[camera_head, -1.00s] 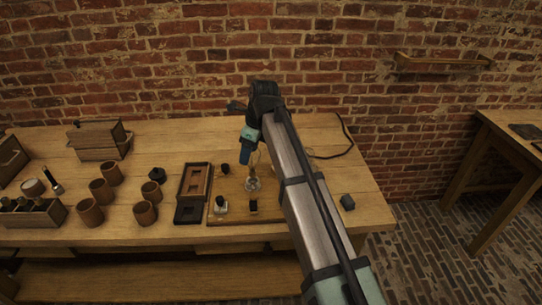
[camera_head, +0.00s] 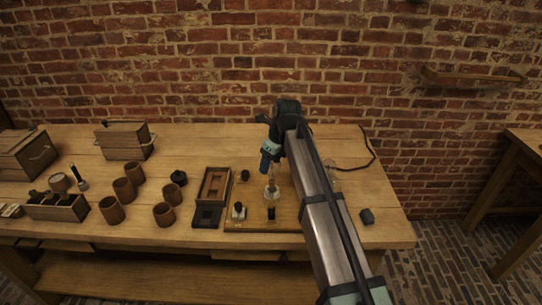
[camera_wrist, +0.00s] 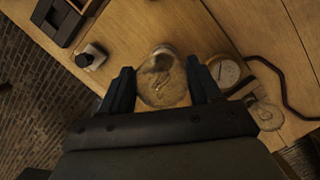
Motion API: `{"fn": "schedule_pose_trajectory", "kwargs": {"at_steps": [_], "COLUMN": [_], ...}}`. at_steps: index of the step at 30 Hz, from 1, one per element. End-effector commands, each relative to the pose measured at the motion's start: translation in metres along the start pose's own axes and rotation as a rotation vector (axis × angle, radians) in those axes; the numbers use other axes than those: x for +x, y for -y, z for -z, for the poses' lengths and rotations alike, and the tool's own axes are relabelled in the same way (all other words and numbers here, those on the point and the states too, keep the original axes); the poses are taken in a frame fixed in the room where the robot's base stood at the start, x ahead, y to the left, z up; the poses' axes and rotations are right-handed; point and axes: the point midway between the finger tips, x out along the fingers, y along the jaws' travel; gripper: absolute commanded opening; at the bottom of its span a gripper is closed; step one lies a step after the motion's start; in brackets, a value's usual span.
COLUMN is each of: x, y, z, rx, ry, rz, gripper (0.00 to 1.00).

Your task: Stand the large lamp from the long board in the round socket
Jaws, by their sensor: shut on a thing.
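The large lamp (camera_wrist: 160,88), a clear glass bulb with a looped filament, is between the two fingers of my gripper (camera_wrist: 163,87) in the wrist view. In the head view the lamp (camera_head: 271,191) hangs below my gripper (camera_head: 266,168), over the wooden board (camera_head: 250,222). My gripper is shut on it. The lamp's lower end and the round socket are not clear; I cannot tell whether they touch. A smaller glass bulb (camera_wrist: 268,115) is at the right in the wrist view.
A round pale dial (camera_wrist: 226,71) is close to the right finger. A dark tray (camera_head: 213,187) and several brown cups (camera_head: 164,215) stand left. A cable (camera_head: 368,150) lies behind.

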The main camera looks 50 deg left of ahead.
Motion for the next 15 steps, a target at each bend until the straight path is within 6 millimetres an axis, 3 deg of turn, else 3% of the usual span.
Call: {"fn": "schedule_pose_trajectory", "kwargs": {"at_steps": [6, 15], "x": [0.016, 0.019], "y": [0.000, 0.000], "z": [0.004, 0.005], "rx": [0.000, 0.000], "ry": [0.000, 0.000], "rz": [0.000, 0.000], "gripper": [0.27, 0.27]}}
